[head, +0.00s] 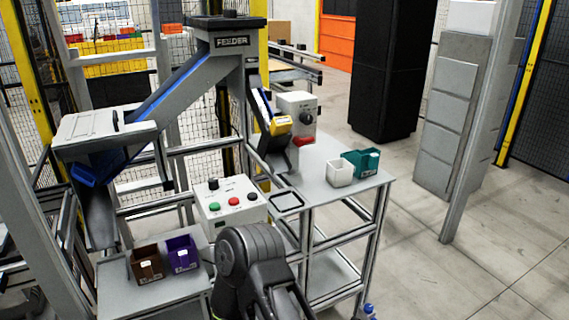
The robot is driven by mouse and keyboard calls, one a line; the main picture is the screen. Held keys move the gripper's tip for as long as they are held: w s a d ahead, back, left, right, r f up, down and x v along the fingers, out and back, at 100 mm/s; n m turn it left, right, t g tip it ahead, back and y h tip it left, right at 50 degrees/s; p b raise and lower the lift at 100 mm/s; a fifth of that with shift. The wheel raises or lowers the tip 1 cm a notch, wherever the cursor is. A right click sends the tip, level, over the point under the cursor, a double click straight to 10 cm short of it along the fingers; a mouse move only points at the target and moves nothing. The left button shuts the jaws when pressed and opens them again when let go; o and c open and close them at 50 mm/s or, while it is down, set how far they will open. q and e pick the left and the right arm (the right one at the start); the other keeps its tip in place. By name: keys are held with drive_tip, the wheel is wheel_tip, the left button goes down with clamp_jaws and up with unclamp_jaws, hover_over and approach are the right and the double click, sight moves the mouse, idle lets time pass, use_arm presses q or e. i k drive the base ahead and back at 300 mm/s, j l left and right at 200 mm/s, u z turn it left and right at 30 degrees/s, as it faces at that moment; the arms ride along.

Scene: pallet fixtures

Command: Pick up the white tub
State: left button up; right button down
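The white tub (340,173) is a small open-topped box standing upright on the grey table top (318,202) at the right of the workstation. It stands just left of a teal bin (363,162), close to it; I cannot tell whether they touch. A dark rounded part of one of my arms rises at the bottom centre, left of and nearer than the tub. No gripper fingers can be made out on it, and nothing of mine is at the tub.
A white control box (297,118) stands behind the tub. A button box (230,205) is left of it. Brown (147,264) and purple (182,254) bins sit on a lower shelf at left. The feeder chute (195,82) rises behind. The table front by the tub is clear.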

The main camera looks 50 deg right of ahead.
sight(339, 172)
drive_tip(key=z, duration=1.9)
drive_tip(key=i+l, duration=0.3)
drive_tip(key=l, duration=0.2)
drive_tip(key=i+l, duration=0.3)
drive_tip(key=l, duration=0.15)
drive_tip(key=i+l, duration=0.35)
drive_tip(key=l, duration=0.15)
drive_tip(key=i+l, duration=0.3)
drive_tip(key=l, duration=0.15)
drive_tip(key=i+l, duration=0.3)
drive_tip(key=l, duration=0.2)
